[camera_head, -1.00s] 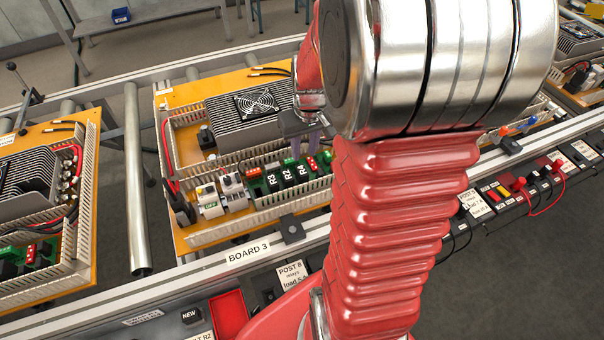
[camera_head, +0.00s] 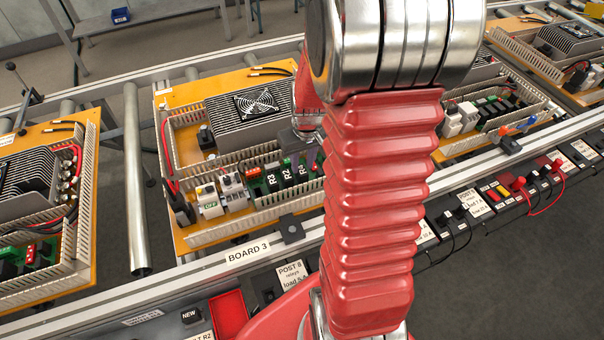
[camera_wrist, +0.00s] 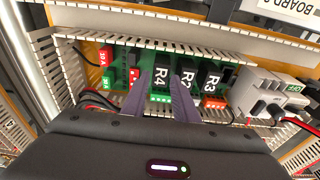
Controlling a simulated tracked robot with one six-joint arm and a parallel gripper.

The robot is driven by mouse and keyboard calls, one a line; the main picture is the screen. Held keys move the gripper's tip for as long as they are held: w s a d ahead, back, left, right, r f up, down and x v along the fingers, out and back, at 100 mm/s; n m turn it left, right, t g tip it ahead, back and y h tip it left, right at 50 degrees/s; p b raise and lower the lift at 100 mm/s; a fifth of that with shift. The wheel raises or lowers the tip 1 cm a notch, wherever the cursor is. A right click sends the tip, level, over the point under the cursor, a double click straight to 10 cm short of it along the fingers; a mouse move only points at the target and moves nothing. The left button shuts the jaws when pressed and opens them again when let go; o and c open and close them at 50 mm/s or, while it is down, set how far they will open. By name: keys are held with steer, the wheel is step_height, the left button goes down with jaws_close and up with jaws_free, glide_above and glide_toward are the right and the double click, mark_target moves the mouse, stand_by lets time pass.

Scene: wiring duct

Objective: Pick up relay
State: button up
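Black relays marked R3 (camera_head: 270,181), R2 (camera_head: 287,174) and R4 stand upright in a row on a green circuit board in Board 3. In the wrist view R4 (camera_wrist: 160,78) is at left, R2 (camera_wrist: 187,85) in the middle and R3 (camera_wrist: 212,80) at right. My gripper (camera_wrist: 163,80) is open, with its two purple-grey fingers pointing at the row. R4 shows between the fingertips, and the right finger partly covers R2. In the head view my gripper (camera_head: 305,155) is over the R4 end and largely hides R4. Contact cannot be told.
Slotted wiring duct walls (camera_wrist: 110,50) border the row. A finned heatsink with a fan (camera_head: 255,103) stands behind. A red tray (camera_head: 229,312) is at the front.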

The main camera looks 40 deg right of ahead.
mark_target(302, 169)
steer(key=shift+w+f, duration=0.2)
steer(key=shift+f, duration=1.8)
steer(key=shift+c, duration=0.7)
steer(key=c, duration=0.5)
steer(key=shift+r, duration=0.1)
step_height(302, 169, up, 10)
steer(key=shift+f, duration=0.1)
steer(key=shift+r, duration=0.5)
steer(key=shift+r, duration=0.7)
steer(key=shift+r, duration=0.7)
